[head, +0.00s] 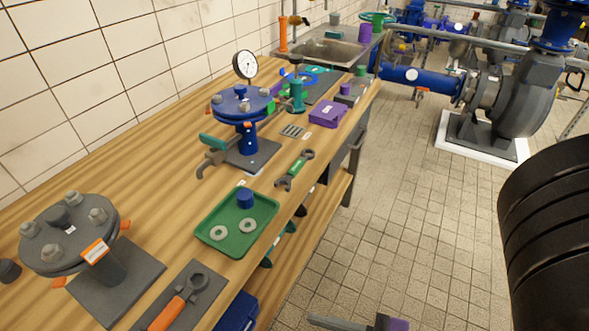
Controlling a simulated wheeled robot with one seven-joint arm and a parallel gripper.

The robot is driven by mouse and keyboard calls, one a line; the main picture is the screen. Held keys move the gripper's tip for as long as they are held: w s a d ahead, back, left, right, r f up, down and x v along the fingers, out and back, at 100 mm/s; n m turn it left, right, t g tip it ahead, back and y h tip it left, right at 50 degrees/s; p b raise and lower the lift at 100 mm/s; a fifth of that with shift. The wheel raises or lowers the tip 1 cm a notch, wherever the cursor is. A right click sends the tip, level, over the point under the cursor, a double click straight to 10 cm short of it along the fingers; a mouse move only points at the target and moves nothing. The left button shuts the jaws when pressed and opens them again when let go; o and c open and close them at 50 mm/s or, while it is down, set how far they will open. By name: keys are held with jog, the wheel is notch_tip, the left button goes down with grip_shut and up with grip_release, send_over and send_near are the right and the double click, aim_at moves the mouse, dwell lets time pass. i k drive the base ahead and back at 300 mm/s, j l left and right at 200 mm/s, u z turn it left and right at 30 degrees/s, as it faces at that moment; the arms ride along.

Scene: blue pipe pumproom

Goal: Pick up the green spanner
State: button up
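The green spanner (296,169) lies flat on the wooden workbench (165,132), near its right edge. It has grey jaws at both ends and a green middle, and nothing covers it. It lies just beyond the green tray and to the right of the blue flanged valve stand.
Near the spanner are a green tray (203,232) with washers and a blue cap, a blue flange stand (248,143), and a purple box (327,113). An orange-handled wrench (179,300) lies nearer. Tiled floor (400,210) right of the bench is mostly clear.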

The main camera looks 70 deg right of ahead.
aim_at(298, 164)
jog(key=k+j+z, duration=0.1)
jog(key=j+z, duration=0.25)
jog(key=k+j+z, duration=0.2)
jog(key=j+z, duration=0.15)
jog(key=k+j+z, duration=0.2)
jog(key=j+z, duration=0.15)
jog(key=k+j+z, duration=0.2)
jog(key=z, duration=0.15)
jog(key=j, duration=0.1)
